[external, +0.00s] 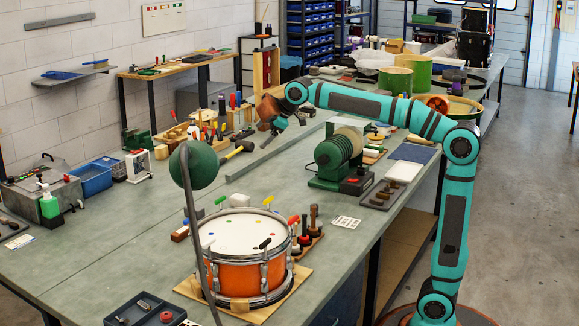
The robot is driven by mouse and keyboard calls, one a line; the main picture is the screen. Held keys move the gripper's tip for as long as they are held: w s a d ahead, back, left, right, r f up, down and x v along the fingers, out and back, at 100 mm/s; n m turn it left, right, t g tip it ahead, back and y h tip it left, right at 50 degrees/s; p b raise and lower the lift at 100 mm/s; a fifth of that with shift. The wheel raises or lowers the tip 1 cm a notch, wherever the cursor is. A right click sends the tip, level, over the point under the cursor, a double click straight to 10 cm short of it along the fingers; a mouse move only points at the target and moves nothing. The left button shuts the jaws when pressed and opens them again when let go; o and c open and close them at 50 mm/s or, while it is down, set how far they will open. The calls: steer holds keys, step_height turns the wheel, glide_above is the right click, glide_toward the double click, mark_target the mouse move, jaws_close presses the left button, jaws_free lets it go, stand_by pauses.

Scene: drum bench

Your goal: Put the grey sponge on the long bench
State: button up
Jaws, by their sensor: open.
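The long bench (120,245) has a grey-green top and runs from the front left away to the back right. My gripper (273,131) is over the middle of this bench, beyond the green machine, at the end of my teal arm. It points down and is open; it is small here, and I see nothing between its fingers. A wooden tool block stands close to its left in the picture. I cannot pick out the grey sponge in this view; it may be hidden or too small to tell.
An orange drum (243,268) stands on a board at the front. A green ball (199,165) on a bent stand rises beside it. A green machine (335,165) stands right of centre. A mallet (238,149) lies near the tool block. The bench's left-middle is clear.

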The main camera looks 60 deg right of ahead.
steer(key=s+d+r+m+t, duration=0.1)
steer(key=s+d+m+t, duration=0.15)
steer(key=s, duration=0.65)
steer(key=s+d+m+t, duration=0.2)
steer(key=s+d, duration=0.1)
steer(key=s, duration=0.6)
steer(key=s+d+f+m+t, duration=0.1)
steer(key=s+f+m+t, duration=0.1)
steer(key=s, duration=0.7)
steer(key=s+d+f+m+t+h, duration=0.1)
steer(key=s+f+m+t, duration=0.2)
steer(key=s, duration=0.6)
steer(key=shift+d+f, duration=0.25)
steer(key=shift+f, duration=0.7)
